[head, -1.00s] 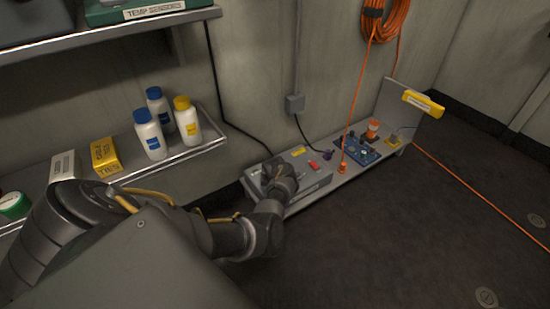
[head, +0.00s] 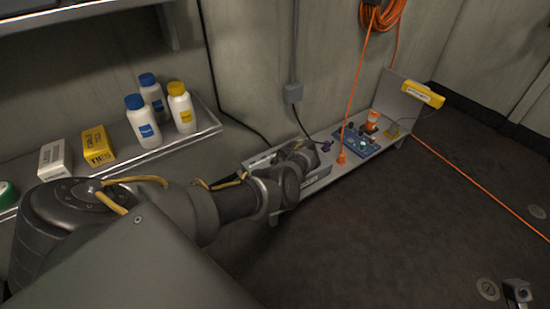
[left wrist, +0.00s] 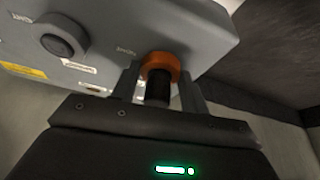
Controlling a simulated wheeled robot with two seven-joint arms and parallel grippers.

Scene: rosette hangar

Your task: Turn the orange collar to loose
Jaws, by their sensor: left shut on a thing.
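The orange collar (left wrist: 160,66) shows in the left wrist view, around a dark cylindrical part at the edge of a grey box (left wrist: 130,35). My left gripper (left wrist: 158,88) has one finger on each side of the collar and is shut on it. In the head view my left gripper (head: 303,152) is over the grey box (head: 258,161) on the low shelf, and my arm hides the collar and much of the box. A grey part (head: 518,292) at the lower right corner seems to be my right gripper; its fingers cannot be made out.
Along the low shelf are an orange cord's plug (head: 341,158), a blue board (head: 357,143) and an orange-topped part (head: 374,116). Bottles (head: 143,122) and small boxes (head: 98,145) stand on the left shelf. Open floor lies right.

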